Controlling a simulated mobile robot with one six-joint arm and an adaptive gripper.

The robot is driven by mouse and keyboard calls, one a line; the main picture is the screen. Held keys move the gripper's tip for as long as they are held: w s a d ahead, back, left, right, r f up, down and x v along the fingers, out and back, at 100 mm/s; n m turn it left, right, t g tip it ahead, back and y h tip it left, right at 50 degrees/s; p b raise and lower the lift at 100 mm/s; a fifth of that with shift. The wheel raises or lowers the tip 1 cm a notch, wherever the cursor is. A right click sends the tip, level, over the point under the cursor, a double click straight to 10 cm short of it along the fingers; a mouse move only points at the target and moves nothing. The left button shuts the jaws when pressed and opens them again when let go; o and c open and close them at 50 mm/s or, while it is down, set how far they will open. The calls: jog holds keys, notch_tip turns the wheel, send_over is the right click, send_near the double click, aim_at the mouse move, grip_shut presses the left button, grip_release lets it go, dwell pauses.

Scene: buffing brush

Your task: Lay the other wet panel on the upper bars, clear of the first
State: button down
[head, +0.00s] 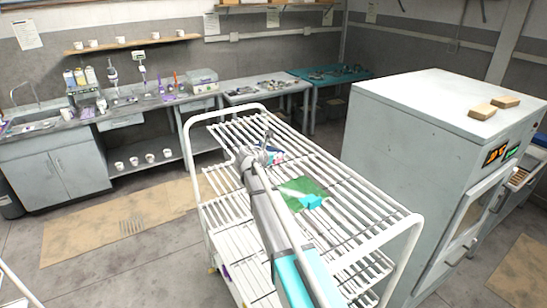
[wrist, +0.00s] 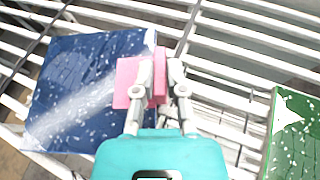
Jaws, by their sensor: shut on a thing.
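My gripper (wrist: 160,80) is shut on the pink block at the edge of a blue speckled panel (wrist: 85,85). The blue panel lies flat over the white bars, to the left of my gripper in the wrist view. I cannot tell whether it touches the bars. In the head view the arm mostly hides it, and its pink block (head: 278,157) shows near the rack's far part. The green panel (head: 303,192), with a teal block at its near edge, lies on the upper bars (head: 360,205). It also shows at the right edge of the wrist view (wrist: 293,140), apart from the blue panel.
A grey cabinet (head: 420,140) stands close to the rack's right side, with tan blocks (head: 494,107) on top. A workbench (head: 150,105) runs behind on the left. The rack's raised white end rail (head: 388,232) is at the near right. Bare bars lie between the panels.

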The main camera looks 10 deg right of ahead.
jog(key=shift+f+b, duration=0.45)
jog(key=c, duration=0.6)
grip_release()
jog(key=shift+s, duration=0.15)
